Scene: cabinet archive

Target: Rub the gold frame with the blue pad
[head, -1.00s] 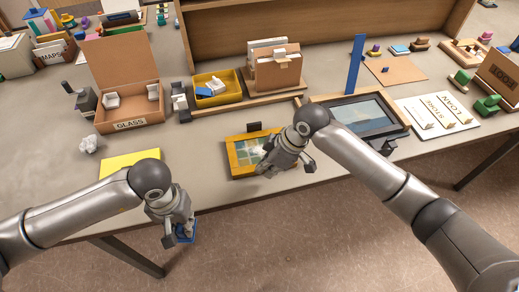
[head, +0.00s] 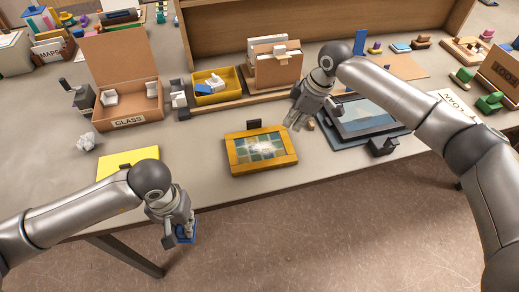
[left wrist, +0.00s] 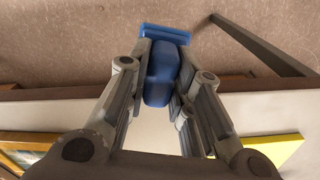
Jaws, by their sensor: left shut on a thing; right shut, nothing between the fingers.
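The gold frame (head: 232,158) lies on the table near its front edge, in the middle of the head view. A pale smudge shows on its green checkered picture. My left gripper (head: 180,234) is shut on the blue pad (head: 187,236), in front of the table's front edge and left of the frame. The left wrist view shows the blue pad (left wrist: 160,75) between the fingers, its handle gripped and its wide end outward. The gold frame's corner (left wrist: 25,141) shows there at the lower left. My right gripper (head: 296,122) is shut and empty, right of and behind the gold frame.
A dark framed picture (head: 366,116) lies right of the gold frame, close to my right gripper. A yellow sheet (head: 128,160) lies to the left. The GLASS box (head: 128,121) and a yellow tray (head: 215,98) stand behind. Bare table surrounds the gold frame's left side.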

